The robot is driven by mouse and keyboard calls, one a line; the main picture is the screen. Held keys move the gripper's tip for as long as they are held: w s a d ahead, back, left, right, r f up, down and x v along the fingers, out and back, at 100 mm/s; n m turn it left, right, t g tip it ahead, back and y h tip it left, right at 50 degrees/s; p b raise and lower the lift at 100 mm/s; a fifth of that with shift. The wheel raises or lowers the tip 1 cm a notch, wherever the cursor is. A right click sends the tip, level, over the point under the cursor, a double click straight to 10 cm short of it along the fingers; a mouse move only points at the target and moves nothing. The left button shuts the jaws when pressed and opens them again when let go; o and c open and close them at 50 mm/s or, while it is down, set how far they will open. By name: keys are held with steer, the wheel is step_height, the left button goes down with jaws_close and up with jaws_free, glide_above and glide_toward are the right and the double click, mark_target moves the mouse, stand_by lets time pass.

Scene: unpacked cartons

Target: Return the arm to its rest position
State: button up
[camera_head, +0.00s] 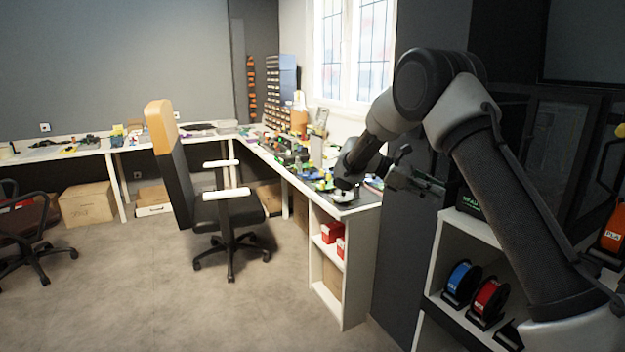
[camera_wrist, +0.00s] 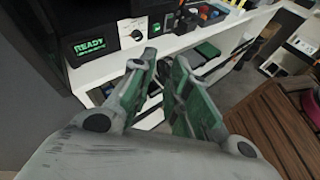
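My arm (camera_head: 505,180) rises from the lower right of the head view, bends at the top and comes down toward the left. My gripper (camera_head: 418,182) is in the air in front of the dark cabinet side, to the right of the bench end. In the wrist view my gripper (camera_wrist: 160,75) shows two grey fingers with green inner pads. The fingers are apart and nothing is between them, so it is open and empty.
A white shelf unit (camera_head: 437,252) with blue (camera_head: 462,280) and red (camera_head: 490,297) spools stands beside my arm. A cluttered workbench (camera_head: 357,209) and an office chair (camera_head: 228,210) are left. The wrist view shows a black machine reading READY (camera_wrist: 88,45). The floor (camera_head: 150,290) at front left is clear.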

steer(key=s+d+r+m+t+y, duration=0.1)
steer(key=s+m+y, duration=0.3)
steer(key=s, duration=0.8)
steer(key=s+d+r+m+t+y, duration=0.1)
steer(key=s+r+m+t+y, duration=0.3)
steer(key=s, duration=0.9)
steer(key=s+d+r+m+t+y, duration=0.1)
steer(key=s+m+y, duration=0.4)
steer(key=s, duration=0.7)
steer(key=shift+s+r+t, duration=0.4)
steer(key=shift+r+t, duration=0.3)
